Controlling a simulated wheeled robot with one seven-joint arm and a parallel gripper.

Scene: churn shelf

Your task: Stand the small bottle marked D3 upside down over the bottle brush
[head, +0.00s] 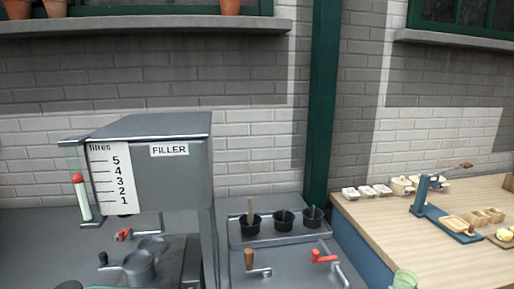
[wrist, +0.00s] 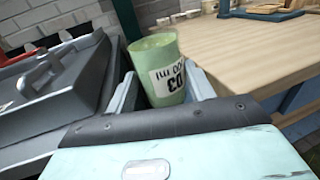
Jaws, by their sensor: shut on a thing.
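The small bottle (wrist: 157,53) is pale green and see-through, with a white label showing D3 and ml lettering, turned at an angle. My gripper (wrist: 165,93) is shut on it, with one grey finger on each side. The label lettering looks inverted in the wrist view. The top of the bottle also shows at the bottom edge of the head view (head: 404,280), in front of the wooden table. I cannot make out the bottle brush for certain in either view.
A grey FILLER tank (head: 150,165) stands left on a grey bench. Several black pots (head: 283,222) sit in a tray, near red-handled taps (head: 322,257). The wooden table (head: 400,235) at right carries a blue press (head: 430,200) and small dishes; its near part is clear.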

